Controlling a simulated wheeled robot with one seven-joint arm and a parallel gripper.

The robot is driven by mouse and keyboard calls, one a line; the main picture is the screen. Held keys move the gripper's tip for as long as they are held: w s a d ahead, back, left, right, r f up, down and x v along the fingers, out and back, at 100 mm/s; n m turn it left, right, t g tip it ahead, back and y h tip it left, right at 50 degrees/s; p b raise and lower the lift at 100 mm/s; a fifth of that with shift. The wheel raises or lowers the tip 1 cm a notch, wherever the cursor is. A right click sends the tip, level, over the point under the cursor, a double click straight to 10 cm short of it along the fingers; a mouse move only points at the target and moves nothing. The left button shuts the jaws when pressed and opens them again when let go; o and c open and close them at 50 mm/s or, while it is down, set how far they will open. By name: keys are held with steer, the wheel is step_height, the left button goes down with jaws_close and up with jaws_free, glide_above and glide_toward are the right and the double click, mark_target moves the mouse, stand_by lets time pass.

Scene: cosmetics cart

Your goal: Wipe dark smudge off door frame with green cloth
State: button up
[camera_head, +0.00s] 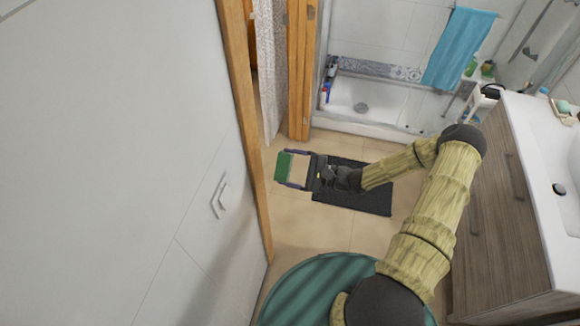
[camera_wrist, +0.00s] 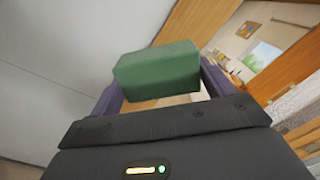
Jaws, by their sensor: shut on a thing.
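The green cloth (camera_head: 284,167) looks like a green block in the head view. My gripper (camera_head: 290,169) is shut on it and holds it above the tiled floor, near the doorway. In the wrist view the cloth (camera_wrist: 157,72) sits between the two purple fingers of my gripper (camera_wrist: 160,84). The wooden door frame (camera_head: 246,110) stands just left of the cloth in the head view, with a gap between them. It also shows behind the cloth in the wrist view (camera_wrist: 203,22). I cannot make out a dark smudge on the frame in either view.
A white wall (camera_head: 110,150) with a switch plate (camera_head: 221,196) is at left. A dark mat (camera_head: 365,200) lies under my arm. A wooden vanity (camera_head: 500,220) stands at right, a shower tray (camera_head: 375,105) at the back. A patterned curtain (camera_head: 272,70) hangs in the doorway.

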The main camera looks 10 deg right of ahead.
steer(key=shift+a, duration=0.1)
steer(key=shift+x, duration=2.95)
steer(key=shift+x, duration=1)
steer(key=shift+f, duration=0.1)
steer(key=shift+w+d+b, duration=0.3)
steer(key=shift+w+b, duration=0.15)
steer(key=shift+w, duration=0.15)
steer(key=shift+w+d, duration=0.15)
steer(key=shift+w, duration=0.2)
